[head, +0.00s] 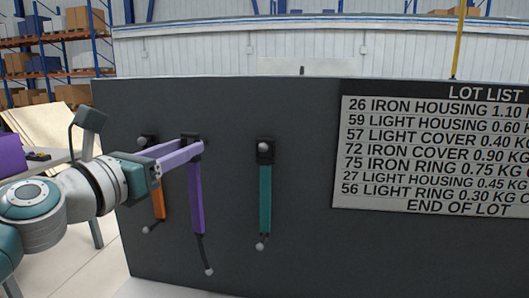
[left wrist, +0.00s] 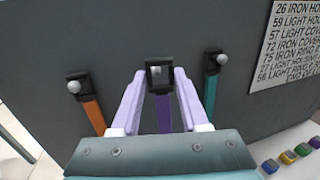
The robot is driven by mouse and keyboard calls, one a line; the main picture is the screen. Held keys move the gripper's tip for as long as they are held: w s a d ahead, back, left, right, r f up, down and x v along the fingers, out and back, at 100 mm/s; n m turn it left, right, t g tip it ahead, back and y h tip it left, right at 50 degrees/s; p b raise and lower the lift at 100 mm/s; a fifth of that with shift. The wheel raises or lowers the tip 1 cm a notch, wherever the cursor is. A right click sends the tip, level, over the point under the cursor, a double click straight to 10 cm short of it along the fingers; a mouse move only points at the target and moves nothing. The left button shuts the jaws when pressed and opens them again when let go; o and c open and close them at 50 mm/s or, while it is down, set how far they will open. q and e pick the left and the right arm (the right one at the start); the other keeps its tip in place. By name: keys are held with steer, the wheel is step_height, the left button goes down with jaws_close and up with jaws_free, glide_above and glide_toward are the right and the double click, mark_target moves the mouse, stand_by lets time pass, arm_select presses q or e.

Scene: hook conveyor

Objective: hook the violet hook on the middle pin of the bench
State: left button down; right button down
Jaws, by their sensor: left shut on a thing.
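The violet hook (head: 197,200) hangs down in front of the dark panel (head: 300,230), with a black head on top and a ball-tipped rod at its lower end. My left gripper (head: 191,148), with pale violet fingers, is shut on it at the head. In the left wrist view the hook's black head (left wrist: 159,74) sits between the fingertips. A small light spot shows in its square opening; I cannot tell whether a pin passes through. The orange hook (head: 158,201) hangs to the left and the teal hook (head: 265,199) to the right, each at a ball-ended pin. My right gripper is out of view.
A lot list sign (head: 440,150) is on the panel's right side. Several coloured blocks (left wrist: 288,157) lie on a pale surface at the lower right of the left wrist view. A purple box (head: 10,155) stands at the far left. The panel between the teal hook and the sign is clear.

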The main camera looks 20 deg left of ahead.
arm_select(q)
steer(key=w+b, duration=0.1)
steer(key=w+f+b, duration=0.1)
steer(key=w, duration=0.1)
steer(key=w+a+b, duration=0.1)
steer(key=w, duration=0.1)
steer(key=shift+w+a+f, duration=0.1)
steer(key=shift+w+f, duration=0.05)
steer(key=shift+f, duration=0.1)
stand_by(0.3)
steer(key=shift+f, duration=0.1)
stand_by(0.5)
steer(key=c, duration=0.8)
jaws_free()
steer(key=o, duration=0.5)
steer(key=shift+c, duration=0.2)
steer(key=s, duration=1)
